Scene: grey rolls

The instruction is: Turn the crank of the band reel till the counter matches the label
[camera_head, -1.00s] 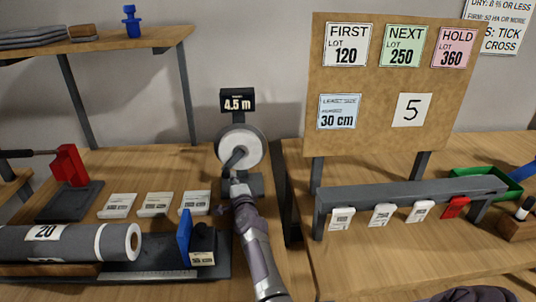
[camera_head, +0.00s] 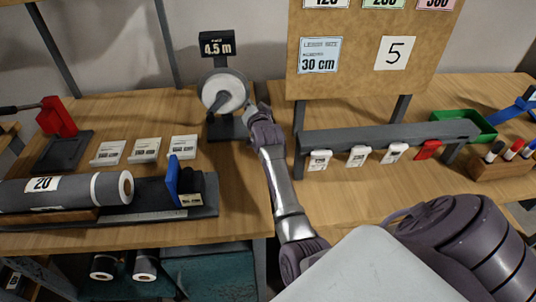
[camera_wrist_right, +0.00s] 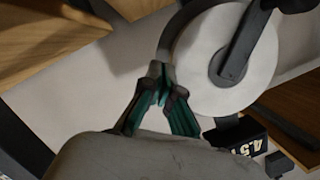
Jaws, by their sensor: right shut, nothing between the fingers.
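The band reel (camera_head: 238,88) is a pale disc on a dark stand at the back of the left table. Its dark grey crank (camera_head: 220,101) lies across the disc face; it also shows in the right wrist view (camera_wrist_right: 240,55). The counter (camera_head: 217,48) above reads 4.5 m; part of it shows in the right wrist view (camera_wrist_right: 245,147). My right gripper (camera_wrist_right: 160,75) is shut and empty, beside the disc's rim and apart from the crank. In the head view it is at the reel's right side, mostly hidden by its wrist. My left gripper is out of view.
A grey rail (camera_head: 385,138) with hanging tags stands at right. A grey roll (camera_head: 60,192) and a blue-ended stop (camera_head: 173,178) are at left.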

